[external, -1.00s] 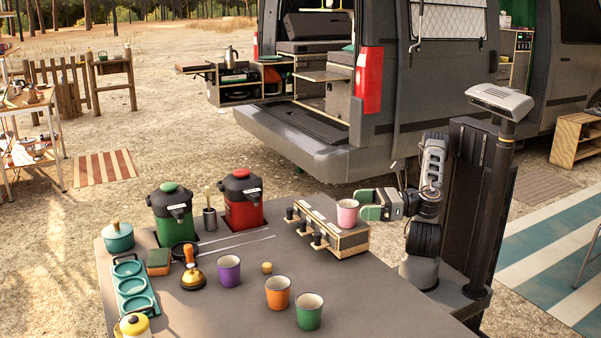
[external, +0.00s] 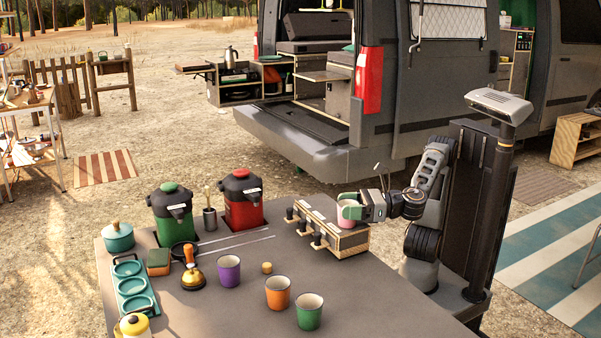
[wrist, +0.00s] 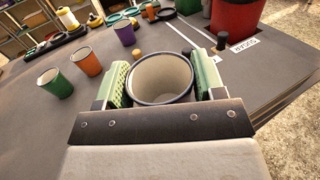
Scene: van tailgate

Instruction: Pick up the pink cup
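The pink cup (external: 346,221) stands upright on top of the wooden-sided box with black taps (external: 340,240), near the right end of the table. My gripper (external: 357,208) is level with the cup, and a green finger hides part of it. In the wrist view the cup (wrist: 161,78) shows its pale inside and dark rim between the two green fingers of my gripper (wrist: 163,82). The fingers lie close along both sides of the rim. Whether they press on it cannot be told.
A purple cup (external: 229,271), an orange cup (external: 278,293) and a green cup (external: 310,311) stand on the grey table (external: 215,315), apart from the box. Red (external: 242,202) and green (external: 172,217) dispensers stand at the back. A brass bell (external: 194,277) is further left.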

